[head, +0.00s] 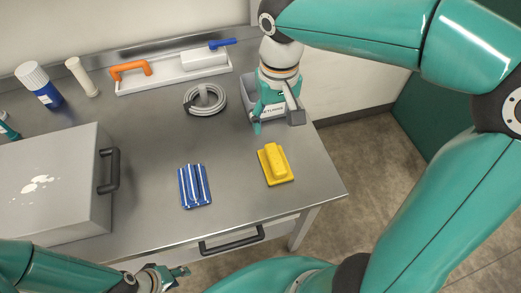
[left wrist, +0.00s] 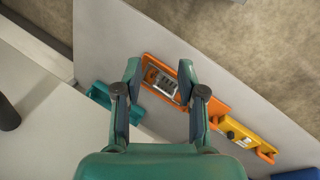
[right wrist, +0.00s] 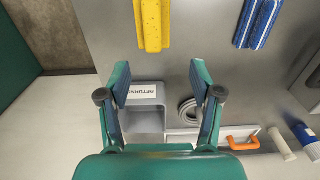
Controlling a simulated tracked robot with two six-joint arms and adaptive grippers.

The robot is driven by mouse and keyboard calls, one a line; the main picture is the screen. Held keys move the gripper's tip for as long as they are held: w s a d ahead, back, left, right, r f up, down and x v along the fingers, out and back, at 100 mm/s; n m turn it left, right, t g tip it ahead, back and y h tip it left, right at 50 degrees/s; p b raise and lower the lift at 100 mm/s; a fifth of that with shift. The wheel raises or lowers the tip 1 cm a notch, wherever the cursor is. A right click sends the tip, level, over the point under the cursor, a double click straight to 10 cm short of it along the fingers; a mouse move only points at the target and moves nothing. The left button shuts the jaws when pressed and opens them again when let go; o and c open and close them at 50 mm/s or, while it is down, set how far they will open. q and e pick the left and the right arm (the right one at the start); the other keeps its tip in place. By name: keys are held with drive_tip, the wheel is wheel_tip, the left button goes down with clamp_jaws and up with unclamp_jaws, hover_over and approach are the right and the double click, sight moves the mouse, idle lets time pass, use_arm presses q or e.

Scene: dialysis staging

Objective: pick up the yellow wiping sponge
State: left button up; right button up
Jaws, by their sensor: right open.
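The yellow wiping sponge (head: 278,173), a block with a raised grip, lies on the steel table near its right front corner. It also shows at the top of the right wrist view (right wrist: 152,22). My right gripper (head: 276,118) is open and empty, above the table's right side, behind the sponge and apart from it. In the right wrist view its fingers (right wrist: 158,72) are spread over the grey bin. My left gripper (head: 178,274) is low at the front edge of the table, far left of the sponge. In the left wrist view its fingers (left wrist: 158,68) are apart with nothing held.
A blue-and-white striped block (head: 194,186) lies left of the sponge. A grey labelled bin (right wrist: 148,118) stands under my right gripper, beside a coiled grey cable (head: 205,99). A steel box (head: 60,180) fills the left side. The table around the sponge is clear.

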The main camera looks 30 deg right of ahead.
drive_tip(key=b, duration=0.1)
hover_over(275, 157)
drive_tip(key=f, duration=1)
drive_tip(key=shift+a+f, duration=0.2)
drive_tip(key=shift+f, duration=0.1)
drive_tip(key=shift+d+f, duration=0.15)
drive_tip(key=shift+f, duration=1.2)
drive_tip(key=shift+d+f, duration=0.15)
drive_tip(key=shift+f, duration=1.15)
drive_tip(key=c, duration=1)
drive_tip(key=shift+r, duration=0.15)
wheel_tip(275, 157, up, 10)
drive_tip(key=shift+f+p, duration=0.1)
drive_tip(key=shift+p, duration=0.2)
